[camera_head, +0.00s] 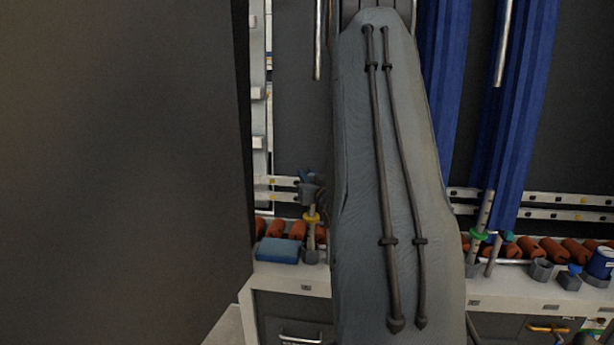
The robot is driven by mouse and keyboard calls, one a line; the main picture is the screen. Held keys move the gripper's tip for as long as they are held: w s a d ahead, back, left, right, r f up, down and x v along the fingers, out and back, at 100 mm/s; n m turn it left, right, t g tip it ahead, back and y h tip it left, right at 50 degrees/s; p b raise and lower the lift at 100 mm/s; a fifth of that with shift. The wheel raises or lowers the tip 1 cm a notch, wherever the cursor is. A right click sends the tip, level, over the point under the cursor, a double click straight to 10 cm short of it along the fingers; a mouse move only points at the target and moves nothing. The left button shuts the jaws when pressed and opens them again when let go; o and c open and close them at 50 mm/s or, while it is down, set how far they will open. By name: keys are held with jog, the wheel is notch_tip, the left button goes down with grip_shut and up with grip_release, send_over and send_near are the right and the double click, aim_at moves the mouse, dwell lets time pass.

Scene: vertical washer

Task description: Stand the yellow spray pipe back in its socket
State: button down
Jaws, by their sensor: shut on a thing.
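The yellow spray pipe (311,236) is a pale upright pipe with a yellow ring, left of the large grey arm link. My gripper (310,197) shows small and dark at the pipe's upper end and is shut on it. A grey cup-like socket (311,257) shows right at the pipe's lower end on the white ledge. I cannot tell whether the pipe's end is inside the socket or just above or in front of it. My grey arm link hides the middle of the ledge.
A green-ringed pipe (480,236) leans on the right, near an empty-looking grey cup (541,270). A blue block (278,250) lies left of the yellow pipe. Several orange rolls line the ledge (500,289). Blue curtain-like strips (515,110) hang behind. A dark panel (120,170) fills the left.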

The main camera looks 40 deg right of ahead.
jog(key=shift+f+b, duration=0.5)
jog(key=shift+f, duration=0.3)
jog(key=c, duration=1.5)
grip_release()
jog(key=shift+c, duration=0.2)
jog(key=v, duration=0.8)
